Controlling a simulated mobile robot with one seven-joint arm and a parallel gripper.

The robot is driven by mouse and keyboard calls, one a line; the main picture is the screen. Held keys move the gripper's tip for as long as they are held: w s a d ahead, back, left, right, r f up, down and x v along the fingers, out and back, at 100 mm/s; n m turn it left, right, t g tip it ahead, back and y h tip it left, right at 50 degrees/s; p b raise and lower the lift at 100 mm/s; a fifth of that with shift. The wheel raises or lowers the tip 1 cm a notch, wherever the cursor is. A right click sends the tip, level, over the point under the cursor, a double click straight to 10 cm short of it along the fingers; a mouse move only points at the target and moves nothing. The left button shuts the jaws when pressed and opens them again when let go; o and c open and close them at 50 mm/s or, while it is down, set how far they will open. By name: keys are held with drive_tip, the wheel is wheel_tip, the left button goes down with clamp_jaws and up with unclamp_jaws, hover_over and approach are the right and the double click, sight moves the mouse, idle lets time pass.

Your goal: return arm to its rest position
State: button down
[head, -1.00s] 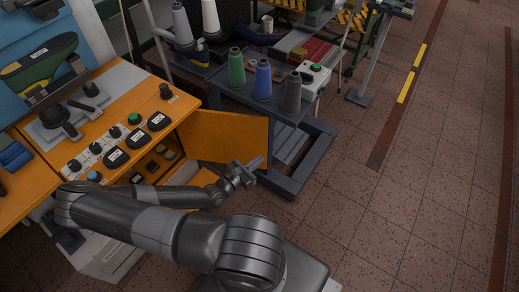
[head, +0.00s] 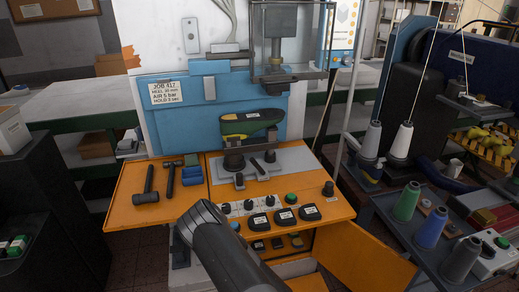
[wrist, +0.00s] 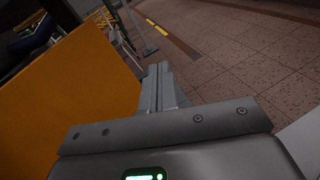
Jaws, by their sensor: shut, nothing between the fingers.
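My gripper (wrist: 157,86) shows in the wrist view with its two fingers together and nothing between them. It points out over the tiled floor, just right of an orange panel (wrist: 85,95), and looks apart from it. In the head view only a grey link of my arm (head: 228,250) shows, low in front of the orange bench (head: 150,205). My gripper is outside that view.
A blue press (head: 175,118) holds a green and yellow shoe last (head: 250,126) above the bench. Hammers (head: 147,187) lie at left. An orange door (head: 362,255) stands open at the bench front. A cart with thread cones (head: 428,229) stands right. Tiled floor (wrist: 235,65) is open.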

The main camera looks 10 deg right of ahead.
drive_tip(key=w+a+r+m+t+y, duration=0.1)
drive_tip(key=w+a+r+m+y, duration=0.35)
drive_tip(key=a+r, duration=0.35)
drive_tip(key=w+a+r+m+t+y, duration=0.1)
drive_tip(key=w+a+r+m+y, duration=0.35)
drive_tip(key=a+r+y, duration=0.35)
drive_tip(key=s+a+r+m+t+y, duration=0.1)
drive_tip(key=s+a+r+t, duration=0.1)
drive_tip(key=r, duration=0.6)
drive_tip(key=s+a+r+m+t+y, duration=0.1)
drive_tip(key=a+r+t, duration=0.3)
drive_tip(key=r, duration=0.5)
drive_tip(key=s+a+r+m+t+y, duration=0.1)
drive_tip(key=s+a+r+t, duration=0.1)
drive_tip(key=r, duration=0.6)
drive_tip(key=shift+s+a+r+m+t, duration=0.3)
drive_tip(key=shift+s+a+m+t, duration=0.1)
drive_tip(key=shift+s+a, duration=0.15)
